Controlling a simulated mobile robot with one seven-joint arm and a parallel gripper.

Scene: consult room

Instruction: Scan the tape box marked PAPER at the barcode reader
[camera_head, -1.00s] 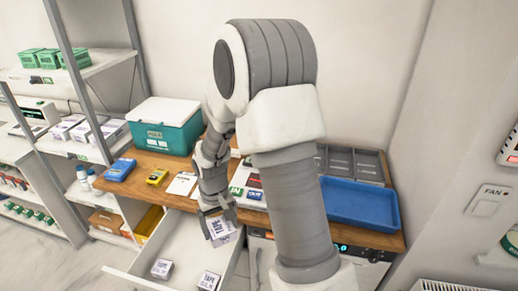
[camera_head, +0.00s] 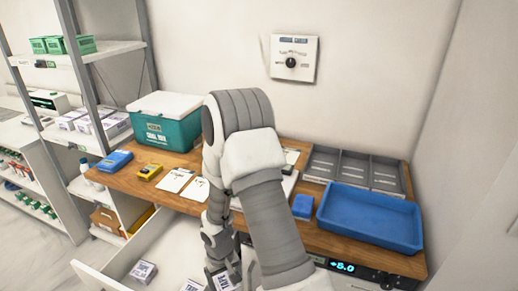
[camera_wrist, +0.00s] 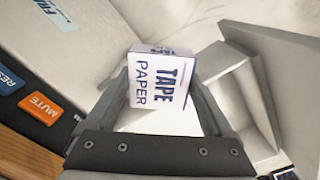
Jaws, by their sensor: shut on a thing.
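A white tape box (camera_wrist: 153,85) with dark blue print reading TAPE and PAPER sits between the two fingers of my gripper (camera_wrist: 162,92) in the wrist view. The fingers are shut on its sides, and the print faces the wrist camera. In the head view my gripper (camera_head: 222,270) is low at the picture's bottom, over the open drawer (camera_head: 117,259) in front of the wooden counter; the box is partly cut off there. Another tape box (camera_head: 143,270) lies in the drawer. I cannot make out the barcode reader for certain.
On the counter (camera_head: 185,204) stand a teal box with a white lid (camera_head: 166,125), a blue device (camera_head: 115,160), a yellow device (camera_head: 150,172), a blue tray (camera_head: 368,222) and a grey divided tray (camera_head: 355,172). The wrist view shows an orange MUTE button (camera_wrist: 40,108) at left.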

